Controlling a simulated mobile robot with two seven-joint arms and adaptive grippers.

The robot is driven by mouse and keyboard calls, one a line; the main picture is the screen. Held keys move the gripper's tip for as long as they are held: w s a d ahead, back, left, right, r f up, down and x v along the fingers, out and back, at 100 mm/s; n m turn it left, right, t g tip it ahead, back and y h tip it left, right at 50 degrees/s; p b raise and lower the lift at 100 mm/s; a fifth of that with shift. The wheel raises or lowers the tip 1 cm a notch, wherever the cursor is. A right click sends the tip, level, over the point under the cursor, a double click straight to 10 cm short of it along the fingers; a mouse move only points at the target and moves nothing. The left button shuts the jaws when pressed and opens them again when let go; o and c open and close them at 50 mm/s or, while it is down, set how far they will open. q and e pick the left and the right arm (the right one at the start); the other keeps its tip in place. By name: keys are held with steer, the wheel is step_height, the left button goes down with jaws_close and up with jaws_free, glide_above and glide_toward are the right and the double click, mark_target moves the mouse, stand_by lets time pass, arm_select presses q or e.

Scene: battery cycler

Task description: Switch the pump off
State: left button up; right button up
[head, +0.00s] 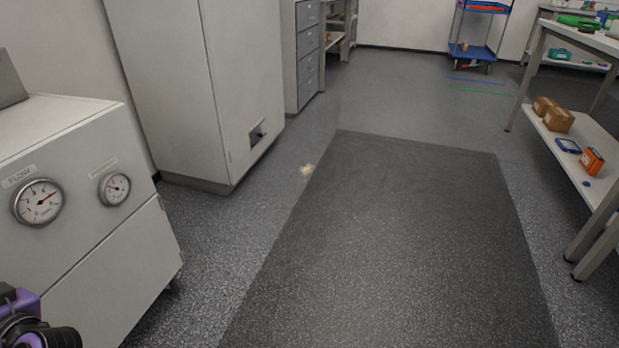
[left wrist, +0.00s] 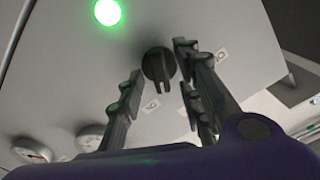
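A black rotary knob (left wrist: 158,66) sits on a light grey panel (left wrist: 60,70) in the left wrist view. A small label (left wrist: 150,106) and another small label (left wrist: 221,54) lie near it; their marks are hard to read. A round green lamp (left wrist: 107,12) glows on the same panel. My left gripper (left wrist: 159,58) is open, with its fingers on either side of the knob. I cannot tell whether a finger touches it. In the head view the knob is out of sight. My right gripper shows in neither view.
The grey cabinet (head: 110,235) at the left carries a flow gauge (head: 38,202) and a second gauge (head: 115,188). A tall cabinet (head: 165,80) stands behind it. A dark mat (head: 390,230) covers clear floor. A shelved bench (head: 545,125) with boxes is at right.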

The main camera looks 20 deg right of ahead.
arm_select(q)
jaws_close()
steer(key=n+b, duration=0.7)
steer(key=n, duration=0.5)
steer(key=shift+s+a, duration=0.1)
steer(key=shift+a, duration=0.05)
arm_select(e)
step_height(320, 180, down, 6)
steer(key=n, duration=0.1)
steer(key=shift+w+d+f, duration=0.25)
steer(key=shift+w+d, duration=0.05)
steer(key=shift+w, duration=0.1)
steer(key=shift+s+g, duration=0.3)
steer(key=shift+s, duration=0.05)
